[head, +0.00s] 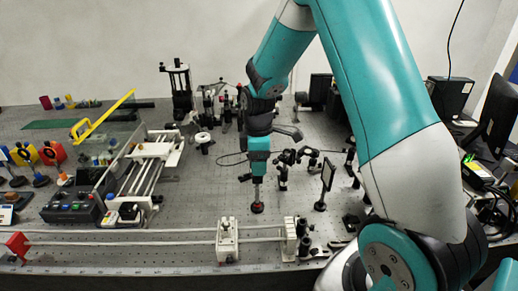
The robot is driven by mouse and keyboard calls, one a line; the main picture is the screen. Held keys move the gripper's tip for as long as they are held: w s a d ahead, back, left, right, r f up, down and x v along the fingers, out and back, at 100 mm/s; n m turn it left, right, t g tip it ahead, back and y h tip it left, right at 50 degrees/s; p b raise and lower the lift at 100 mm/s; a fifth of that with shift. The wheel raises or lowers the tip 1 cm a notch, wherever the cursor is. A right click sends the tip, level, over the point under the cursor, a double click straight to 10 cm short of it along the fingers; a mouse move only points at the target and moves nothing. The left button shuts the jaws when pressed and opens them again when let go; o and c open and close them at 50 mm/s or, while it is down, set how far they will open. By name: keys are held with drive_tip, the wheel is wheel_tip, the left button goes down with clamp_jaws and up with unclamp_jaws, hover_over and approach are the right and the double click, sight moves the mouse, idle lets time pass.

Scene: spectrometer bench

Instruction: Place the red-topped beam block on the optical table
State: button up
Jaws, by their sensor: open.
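My arm reaches down from the top right, and my gripper (258,186) points straight down over the middle of the optical table (190,205). A small round dark piece with red on it, apparently the red-topped beam block (257,207), stands on the table directly below the gripper. The gripper's tip is at or just above it; I cannot tell whether they touch. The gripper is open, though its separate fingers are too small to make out.
Black optic mounts (283,172) and a dark square plate on a post (327,176) stand close right. A white carriage (227,240) sits on the front rail. A rail stage (150,165) stands left. Bare table lies left of the gripper.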

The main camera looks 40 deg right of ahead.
drive_tip(key=s+a+r+m+y+b, duration=0.1)
drive_tip(key=s+a+r, duration=0.3)
drive_tip(key=a+r, duration=0.5)
drive_tip(key=s+a+r+m+y, duration=0.1)
drive_tip(key=s+a+r, duration=0.1)
drive_tip(key=s+a, duration=0.4)
drive_tip(key=s+a+r+m+y, duration=0.2)
drive_tip(key=s+a, duration=0.4)
drive_tip(key=s, duration=0.7)
drive_tip(key=shift+s+a+r, duration=0.3)
drive_tip(key=shift+a+r, duration=0.1)
drive_tip(key=shift+r, duration=0.35)
drive_tip(key=shift+w, duration=0.15)
